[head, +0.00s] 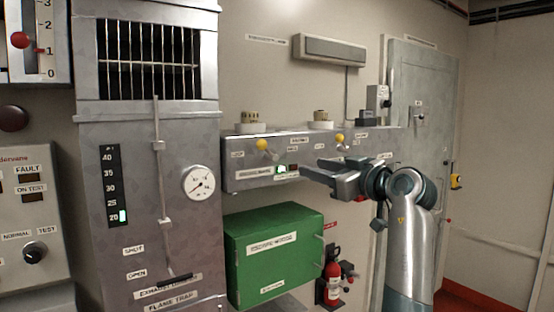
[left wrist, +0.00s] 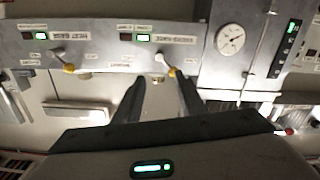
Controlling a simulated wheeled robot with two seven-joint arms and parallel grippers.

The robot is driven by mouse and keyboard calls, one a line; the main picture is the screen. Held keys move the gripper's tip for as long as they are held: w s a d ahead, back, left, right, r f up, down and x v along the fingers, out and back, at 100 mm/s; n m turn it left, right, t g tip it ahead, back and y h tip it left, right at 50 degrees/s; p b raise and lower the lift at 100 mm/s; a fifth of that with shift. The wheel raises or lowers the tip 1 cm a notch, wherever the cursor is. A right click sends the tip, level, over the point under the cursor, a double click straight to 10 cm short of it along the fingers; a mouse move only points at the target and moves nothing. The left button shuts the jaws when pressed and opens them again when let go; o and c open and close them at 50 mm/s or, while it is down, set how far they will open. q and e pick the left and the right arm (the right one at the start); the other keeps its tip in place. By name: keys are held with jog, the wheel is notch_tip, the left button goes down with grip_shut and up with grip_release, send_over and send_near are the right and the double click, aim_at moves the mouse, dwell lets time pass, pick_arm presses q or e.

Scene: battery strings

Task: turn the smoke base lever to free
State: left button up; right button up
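Two levers with yellow knobs stand on the grey wall box (head: 232,180). The left lever (head: 262,144), nearer the gauge cabinet, has a wide label below it that seems to read smoke base. The other lever (head: 340,138) is to its right. Both knobs point up and left in the head view. The wrist picture is upside down; there the lever near the gauge (left wrist: 172,72) is by the tip of the right-hand finger, contact unclear. My left gripper (head: 324,173) is open in front of the box; its fingers (left wrist: 160,82) are apart and empty. My right gripper is not in view.
A cabinet with a round gauge (head: 199,183) and a vertical rod stands to the left. A green box (head: 275,255) is below the wall box, with a red extinguisher (head: 333,280) beside it. Two round fittings (head: 250,118) (head: 320,118) sit on top. A grey door (head: 425,130) is at right.

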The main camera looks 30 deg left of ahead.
aim_at(276, 158)
pick_arm(q)
jog(key=p+x, duration=0.8)
jog(key=x, duration=0.8)
jog(key=shift+a+r, duration=0.15)
jog(key=shift+w+a+p, duration=0.3)
jog(key=shift+a, duration=0.15)
jog(key=shift+c, duration=0.6)
